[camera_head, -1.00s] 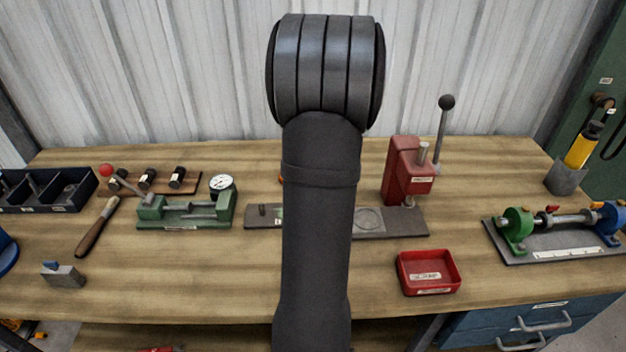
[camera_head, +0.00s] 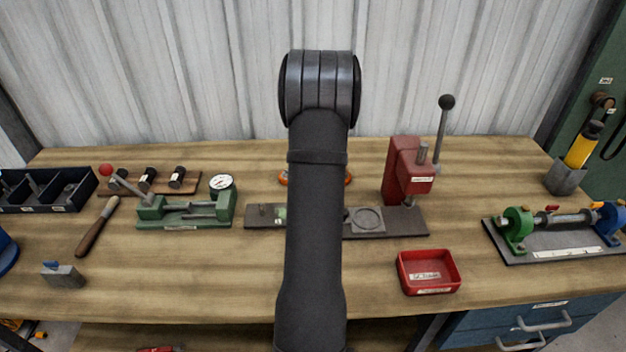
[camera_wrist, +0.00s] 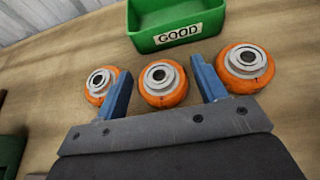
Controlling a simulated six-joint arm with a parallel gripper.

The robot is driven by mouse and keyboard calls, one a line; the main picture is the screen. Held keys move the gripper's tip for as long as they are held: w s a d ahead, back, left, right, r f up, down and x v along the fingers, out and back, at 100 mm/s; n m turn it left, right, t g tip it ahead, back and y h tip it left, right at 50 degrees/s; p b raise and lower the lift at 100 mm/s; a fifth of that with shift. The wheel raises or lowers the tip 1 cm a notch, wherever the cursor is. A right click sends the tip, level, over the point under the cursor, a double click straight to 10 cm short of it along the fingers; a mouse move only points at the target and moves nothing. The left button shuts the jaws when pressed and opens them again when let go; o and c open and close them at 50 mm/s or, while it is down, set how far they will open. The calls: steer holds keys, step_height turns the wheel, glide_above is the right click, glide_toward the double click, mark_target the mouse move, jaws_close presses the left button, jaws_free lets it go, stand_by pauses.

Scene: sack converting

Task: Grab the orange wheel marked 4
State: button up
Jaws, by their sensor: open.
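Three orange wheels with grey metal hubs stand in a row in the wrist view: a left wheel (camera_wrist: 101,86), a middle wheel (camera_wrist: 163,85) and a right wheel (camera_wrist: 246,68). I cannot read a number on any of them. My gripper (camera_wrist: 161,67) is open, with its blue fingers apart. In the picture, the middle wheel lies between the fingers, the left wheel is partly behind the left finger, and the right wheel is outside the right finger. In the head view, only orange edges (camera_head: 283,178) show beside my arm, which hides my gripper.
A green bin (camera_wrist: 150,42) labelled GOOD stands just behind the wheels. A red press (camera_head: 402,172) with a tall lever stands right of my arm, and a red tray (camera_head: 428,273) sits in front of it. A green fixture (camera_head: 186,210) with a dial is to the left.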

steer(key=shift+w+f, duration=0.2)
steer(key=shift+w, duration=0.35)
steer(key=c, duration=0.9)
steer(key=shift+o, duration=0.2)
steer(key=shift+r, duration=0.2)
